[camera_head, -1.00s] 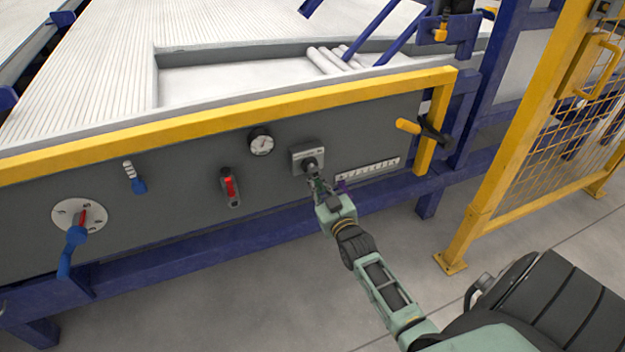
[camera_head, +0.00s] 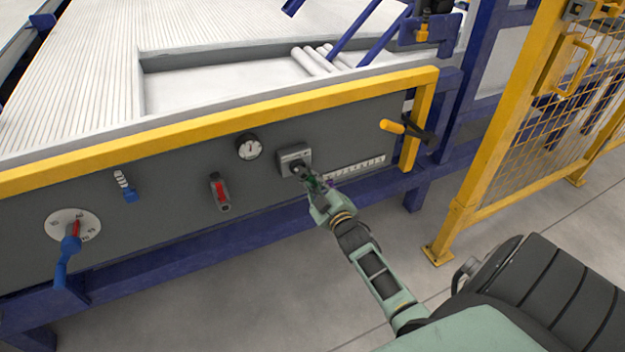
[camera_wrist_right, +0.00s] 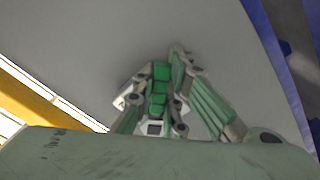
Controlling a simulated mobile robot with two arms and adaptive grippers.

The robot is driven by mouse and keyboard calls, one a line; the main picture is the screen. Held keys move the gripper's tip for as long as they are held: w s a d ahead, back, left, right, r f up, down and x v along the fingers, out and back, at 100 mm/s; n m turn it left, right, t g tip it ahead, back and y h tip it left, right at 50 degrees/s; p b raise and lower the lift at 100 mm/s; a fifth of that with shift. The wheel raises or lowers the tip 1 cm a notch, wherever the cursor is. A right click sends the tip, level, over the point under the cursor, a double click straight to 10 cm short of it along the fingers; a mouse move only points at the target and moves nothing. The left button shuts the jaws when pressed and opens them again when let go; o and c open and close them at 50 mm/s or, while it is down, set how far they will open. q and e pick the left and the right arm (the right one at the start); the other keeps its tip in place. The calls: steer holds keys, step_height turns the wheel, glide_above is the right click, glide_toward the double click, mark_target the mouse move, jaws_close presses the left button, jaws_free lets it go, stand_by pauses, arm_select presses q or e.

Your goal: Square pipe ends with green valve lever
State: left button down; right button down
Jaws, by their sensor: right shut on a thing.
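My left gripper is not in view.
A yellow rail (camera_head: 220,120) runs along the panel's top. A red lever (camera_head: 219,190), a gauge (camera_head: 249,147) and a blue lever on a dial (camera_head: 68,255) sit left. A yellow mesh gate (camera_head: 530,120) stands right.

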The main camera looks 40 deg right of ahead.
steer(key=c, duration=1.8)
jaws_free()
steer(key=v, duration=1.2)
